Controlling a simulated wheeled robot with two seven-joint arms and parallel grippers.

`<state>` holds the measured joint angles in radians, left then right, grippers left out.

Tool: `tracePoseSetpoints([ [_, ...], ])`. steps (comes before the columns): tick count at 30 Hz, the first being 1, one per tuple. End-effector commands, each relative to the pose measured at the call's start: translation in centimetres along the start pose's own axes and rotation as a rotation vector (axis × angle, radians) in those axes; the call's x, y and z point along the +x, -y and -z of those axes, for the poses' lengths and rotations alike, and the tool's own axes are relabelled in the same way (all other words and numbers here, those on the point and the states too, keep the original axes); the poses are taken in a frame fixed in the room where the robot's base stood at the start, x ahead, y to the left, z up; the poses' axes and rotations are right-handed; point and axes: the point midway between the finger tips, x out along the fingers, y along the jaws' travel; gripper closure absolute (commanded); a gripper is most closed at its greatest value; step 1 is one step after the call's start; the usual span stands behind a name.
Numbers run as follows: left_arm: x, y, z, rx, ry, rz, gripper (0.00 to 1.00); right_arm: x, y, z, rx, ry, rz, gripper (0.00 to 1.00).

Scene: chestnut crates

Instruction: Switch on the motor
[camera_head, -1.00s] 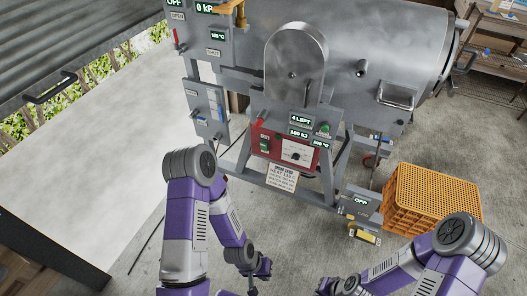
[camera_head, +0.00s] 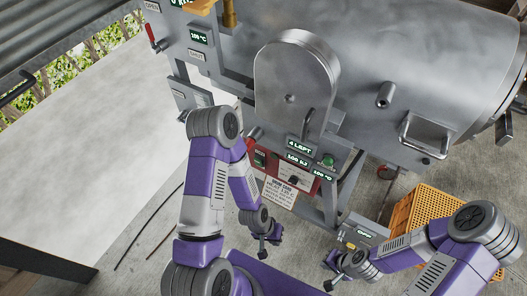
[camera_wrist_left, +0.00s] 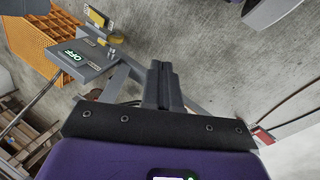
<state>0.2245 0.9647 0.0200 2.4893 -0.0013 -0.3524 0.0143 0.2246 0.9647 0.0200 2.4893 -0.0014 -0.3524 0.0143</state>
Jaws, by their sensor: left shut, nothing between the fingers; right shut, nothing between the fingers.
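A large grey drum machine (camera_head: 380,60) fills the top of the head view. Below it a red control panel (camera_head: 275,176) carries a green rocker switch (camera_head: 260,159) and a dial; my left arm partly covers it. A green button (camera_head: 328,160) sits to the right. A low grey switch box (camera_head: 365,232) with yellow parts stands near the floor; its display reads OFF in the left wrist view (camera_wrist_left: 75,55). I cannot read which control is the motor's. My left gripper (camera_head: 263,252) is shut and empty, below the panel. My right gripper (camera_head: 330,284) is shut and empty, further right.
An orange crate (camera_head: 425,203) stands on the floor at the right, partly behind my right arm. A pale tabletop (camera_head: 80,150) lies at the left. Metal legs support the machine. Concrete floor is open between the tabletop and the machine.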

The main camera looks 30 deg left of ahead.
Motion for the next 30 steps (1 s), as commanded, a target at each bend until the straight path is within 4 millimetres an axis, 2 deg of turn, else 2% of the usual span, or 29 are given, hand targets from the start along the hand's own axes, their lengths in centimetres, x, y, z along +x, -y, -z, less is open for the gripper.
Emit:
tracePoseSetpoints([
  [12,0.0,0.1,-0.1,-0.008,0.006,0.001,1.00,0.0,0.0,-0.1,0.001,0.002,0.000,1.00],
  [14,0.2,0.5,-0.4,-0.045,0.025,0.006,1.00,0.0,0.0,-0.1,0.001,0.002,0.000,1.00],
  [17,1.0,1.7,-1.7,-0.211,0.107,0.024,1.00,0.0,-0.1,-0.1,0.001,0.002,0.000,1.00],
  [20,2.0,3.0,-4.1,-0.529,0.266,0.039,1.00,0.1,-0.1,-0.1,0.000,0.002,0.000,1.00],
  [21,2.3,3.2,-5.2,-0.691,0.345,0.036,1.00,0.2,-0.1,-0.1,0.001,0.002,0.000,1.00],
  [23,2.6,2.7,-6.5,-0.952,0.480,0.015,1.00,0.2,-0.1,-0.1,0.000,0.001,0.000,1.00],
  [25,2.6,1.4,-7.1,-1.259,0.648,-0.038,1.00,0.3,-0.1,-0.1,0.000,0.001,0.000,1.00],
  [28,2.2,-0.7,-5.6,-1.673,0.897,-0.170,1.00,0.4,-0.2,0.0,0.000,0.001,0.000,1.00],
  [30,1.6,-1.6,-3.0,-1.937,1.082,-0.311,1.00,0.4,-0.2,0.0,0.000,0.001,0.000,1.00],
])
